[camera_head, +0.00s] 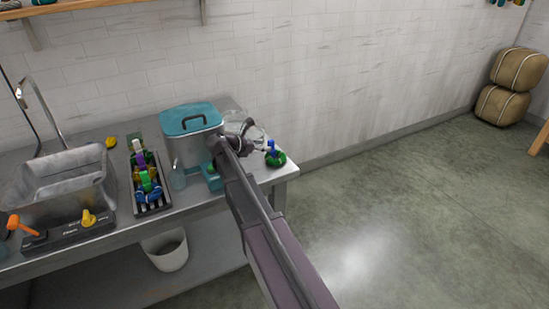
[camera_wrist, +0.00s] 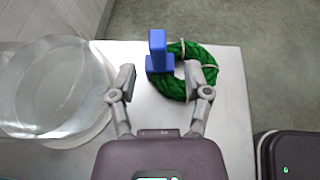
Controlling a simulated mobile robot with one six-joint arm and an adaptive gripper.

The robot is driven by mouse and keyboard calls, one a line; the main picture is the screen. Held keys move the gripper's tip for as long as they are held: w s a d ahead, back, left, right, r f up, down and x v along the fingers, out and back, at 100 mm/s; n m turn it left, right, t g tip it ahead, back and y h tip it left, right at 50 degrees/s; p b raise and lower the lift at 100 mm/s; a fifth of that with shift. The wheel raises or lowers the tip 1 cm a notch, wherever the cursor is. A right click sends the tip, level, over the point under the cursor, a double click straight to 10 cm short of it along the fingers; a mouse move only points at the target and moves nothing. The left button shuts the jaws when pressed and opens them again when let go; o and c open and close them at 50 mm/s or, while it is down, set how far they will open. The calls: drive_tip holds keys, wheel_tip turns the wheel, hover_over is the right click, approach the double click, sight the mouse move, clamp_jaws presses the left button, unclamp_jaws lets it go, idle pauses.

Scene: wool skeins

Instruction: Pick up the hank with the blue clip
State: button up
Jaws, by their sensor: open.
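The hank is a ring of dark green wool (camera_wrist: 203,55) with pale ties and an upright blue clip (camera_wrist: 157,50) on its left side. It lies on the metal table near a corner. In the head view the green hank (camera_head: 276,160) and its blue clip (camera_head: 271,144) show at the table's right end. My gripper (camera_wrist: 168,76) is open in the wrist view, its two fingers spread to the left and right of the hank's near part. I cannot tell whether either finger touches the wool. In the head view my gripper (camera_head: 251,138) is just left of the hank.
A clear glass bowl (camera_wrist: 50,90) stands close to the left finger. A teal-lidded container (camera_head: 191,121), a rack of coloured clips (camera_head: 161,205) and a sink (camera_head: 70,185) are farther left on the table (camera_head: 281,174).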

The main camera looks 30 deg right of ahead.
sight(272, 146)
drive_tip(key=shift+b+x, duration=0.8)
drive_tip(key=shift+x, duration=1.5)
clamp_jaws()
